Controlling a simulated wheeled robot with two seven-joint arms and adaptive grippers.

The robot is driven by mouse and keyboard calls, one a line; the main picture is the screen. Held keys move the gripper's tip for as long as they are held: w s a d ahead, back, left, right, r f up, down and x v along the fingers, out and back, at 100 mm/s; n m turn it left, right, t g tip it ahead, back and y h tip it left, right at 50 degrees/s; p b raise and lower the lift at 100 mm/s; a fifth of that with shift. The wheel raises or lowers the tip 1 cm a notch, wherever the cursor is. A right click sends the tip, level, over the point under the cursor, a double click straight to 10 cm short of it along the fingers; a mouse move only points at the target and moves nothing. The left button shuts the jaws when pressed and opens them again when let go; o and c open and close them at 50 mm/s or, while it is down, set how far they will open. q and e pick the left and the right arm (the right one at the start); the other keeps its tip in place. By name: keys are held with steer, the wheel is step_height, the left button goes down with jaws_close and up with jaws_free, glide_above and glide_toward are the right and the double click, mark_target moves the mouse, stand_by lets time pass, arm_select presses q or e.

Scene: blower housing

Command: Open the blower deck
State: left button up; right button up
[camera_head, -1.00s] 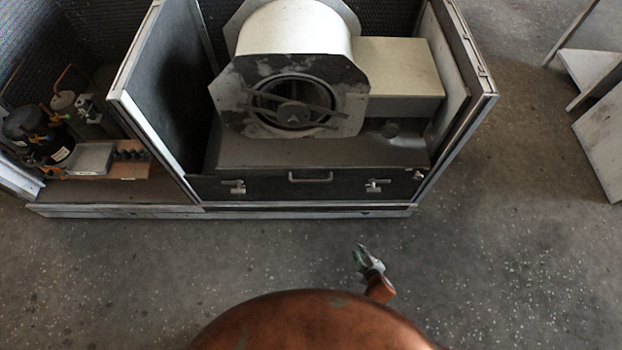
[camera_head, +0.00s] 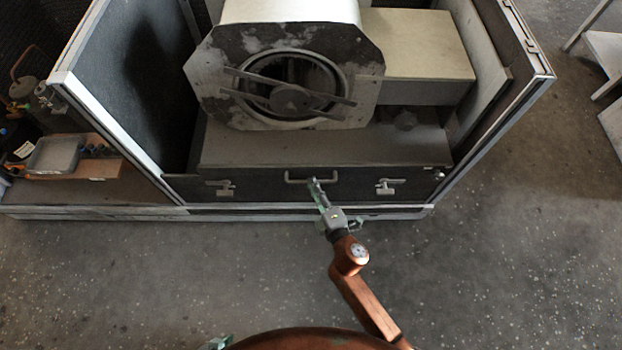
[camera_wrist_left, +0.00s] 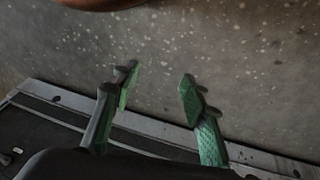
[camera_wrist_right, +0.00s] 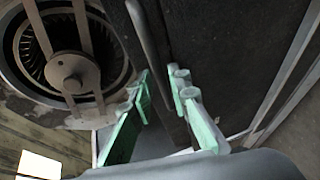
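The blower deck (camera_head: 350,187) is a dark drawer-like panel low in the housing, under the blower (camera_head: 285,85). It has a bar handle (camera_head: 297,181) in the middle, a left latch (camera_head: 221,188) and a right latch (camera_head: 385,186). My left gripper (camera_wrist_left: 158,80) is open and empty over the floor near the housing's base; only a tip shows in the head view (camera_head: 219,342).
The housing's side wall (camera_head: 125,90) stands left of the deck and another (camera_head: 505,95) right. A base rail (camera_head: 100,212) runs below. Left are small components and a grey box (camera_head: 55,155). A pale panel stand (camera_head: 600,65) is at far right. Floor in front is clear.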

steer(key=shift+b+x, duration=0.35)
steer(key=shift+x, duration=1)
steer(key=shift+s, duration=0.1)
steer(key=shift+c, duration=0.5)
jaws_close()
